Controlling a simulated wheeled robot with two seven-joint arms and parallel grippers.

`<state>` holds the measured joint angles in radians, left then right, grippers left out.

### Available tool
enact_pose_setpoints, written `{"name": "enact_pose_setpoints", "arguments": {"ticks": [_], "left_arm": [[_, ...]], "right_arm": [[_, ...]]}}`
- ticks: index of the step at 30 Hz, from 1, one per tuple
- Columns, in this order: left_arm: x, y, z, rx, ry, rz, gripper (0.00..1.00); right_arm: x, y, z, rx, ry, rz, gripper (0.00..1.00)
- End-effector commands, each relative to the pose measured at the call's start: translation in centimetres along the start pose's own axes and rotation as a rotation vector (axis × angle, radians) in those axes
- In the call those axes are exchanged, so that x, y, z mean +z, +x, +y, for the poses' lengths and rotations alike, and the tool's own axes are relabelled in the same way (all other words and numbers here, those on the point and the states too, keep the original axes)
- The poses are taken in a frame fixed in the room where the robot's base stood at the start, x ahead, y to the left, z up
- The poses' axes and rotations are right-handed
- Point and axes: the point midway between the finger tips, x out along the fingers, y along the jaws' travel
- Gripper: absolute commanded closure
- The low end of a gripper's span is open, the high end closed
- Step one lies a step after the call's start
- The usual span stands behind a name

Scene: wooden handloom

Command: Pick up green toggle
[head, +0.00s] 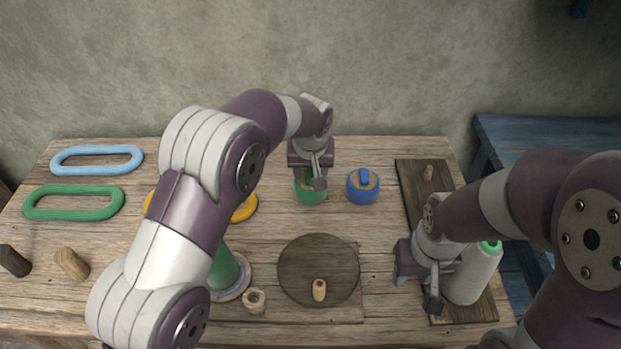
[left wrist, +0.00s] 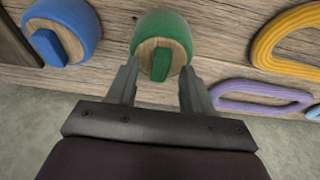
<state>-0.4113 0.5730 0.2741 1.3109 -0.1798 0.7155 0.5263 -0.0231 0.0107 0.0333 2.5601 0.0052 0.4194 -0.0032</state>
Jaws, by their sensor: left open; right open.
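The green toggle (left wrist: 162,65) is a small green bar on the wooden face of a round green base (left wrist: 161,25). In the left wrist view it shows between the two finger tips of my left gripper (left wrist: 161,76), which is open and not closed on it. In the head view my left gripper (head: 312,172) is just above the green base (head: 306,194) and hides its top and the toggle.
A blue toggle base (head: 362,190) stands close to the right of the green one. A dark round disc (head: 318,262) with a wooden peg (head: 319,290) lies nearer. Light-blue (head: 97,152) and green (head: 74,190) oval rings lie at left. My left arm hides part of the table.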

Motion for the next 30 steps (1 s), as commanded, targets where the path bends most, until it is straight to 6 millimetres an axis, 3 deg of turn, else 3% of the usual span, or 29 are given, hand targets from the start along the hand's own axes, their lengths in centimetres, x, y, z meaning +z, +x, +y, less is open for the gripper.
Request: {"name": "enact_pose_setpoints", "arguments": {"ticks": [3,9,13,14,25,30], "left_arm": [[0.0,1.0,0.0,0.0,-0.001,0.0,0.49],[0.1,1.1,-0.1,-0.001,-0.001,-0.004,0.52],[0.2,1.2,-0.1,-0.002,-0.001,-0.007,0.94],[0.3,1.3,-0.1,-0.002,0.0,-0.007,1.0],[0.4,1.2,-0.1,-0.003,0.0,-0.012,1.0],[-0.3,-0.7,0.0,-0.001,-0.002,-0.007,1.0]], "right_arm": [[0.0,0.2,0.0,0.0,0.0,0.0,0.57],[0.0,0.2,0.0,0.0,0.0,0.0,0.57],[0.0,0.2,0.0,0.0,0.0,0.0,0.57],[0.0,0.2,0.0,0.0,0.0,0.0,0.57],[0.0,0.1,0.0,0.0,0.0,0.0,0.57],[-0.1,-0.3,0.0,0.0,0.0,0.0,0.57]]}}
